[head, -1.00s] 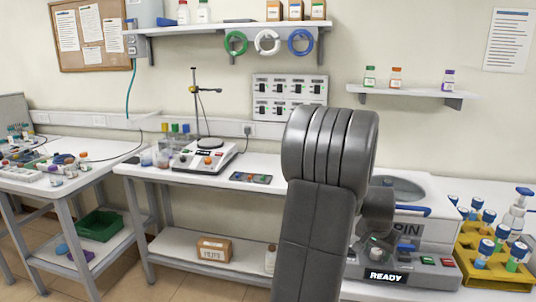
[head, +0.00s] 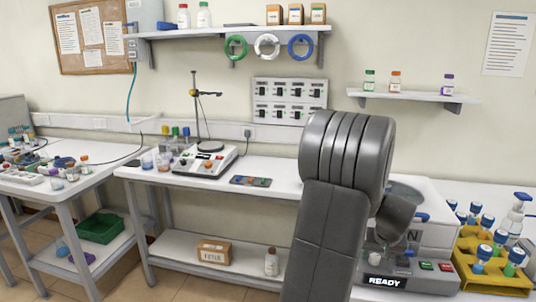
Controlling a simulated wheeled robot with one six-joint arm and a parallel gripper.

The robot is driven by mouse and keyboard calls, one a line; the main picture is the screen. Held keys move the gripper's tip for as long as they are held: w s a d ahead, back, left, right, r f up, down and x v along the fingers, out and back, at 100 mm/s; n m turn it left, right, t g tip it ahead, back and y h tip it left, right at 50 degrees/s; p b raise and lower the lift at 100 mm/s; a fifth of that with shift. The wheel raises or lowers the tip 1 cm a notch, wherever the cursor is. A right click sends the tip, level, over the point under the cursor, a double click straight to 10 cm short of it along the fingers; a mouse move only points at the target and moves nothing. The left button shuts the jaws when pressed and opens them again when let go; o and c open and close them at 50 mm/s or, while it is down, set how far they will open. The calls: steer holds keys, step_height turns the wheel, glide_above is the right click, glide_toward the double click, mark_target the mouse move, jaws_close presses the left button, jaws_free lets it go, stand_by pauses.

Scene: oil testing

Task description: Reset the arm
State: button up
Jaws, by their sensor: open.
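My arm (head: 345,170) rises from the bottom edge in the head view, right of the middle. Its thick grey link bends at the top, and a smaller wrist link (head: 398,212) shows behind it on the right, in front of the centrifuge. I cannot make out my gripper; it is hidden behind the arm. The centrifuge (head: 440,238) stands on the right bench with its lit READY panel (head: 388,282) and green and red buttons. My arm covers its left part.
A yellow rack (head: 490,278) with several blue-capped vials stands right of the centrifuge. A hotplate stirrer (head: 208,162) and a dark tray (head: 250,181) lie on the middle bench. Wall shelves (head: 232,31) hold bottles and boxes. A green crate (head: 100,228) sits low at left.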

steer(key=shift+d+r+n+y, duration=0.15)
steer(key=shift+n+y, duration=0.45)
steer(key=shift+n, duration=0.8)
steer(key=v, duration=0.9)
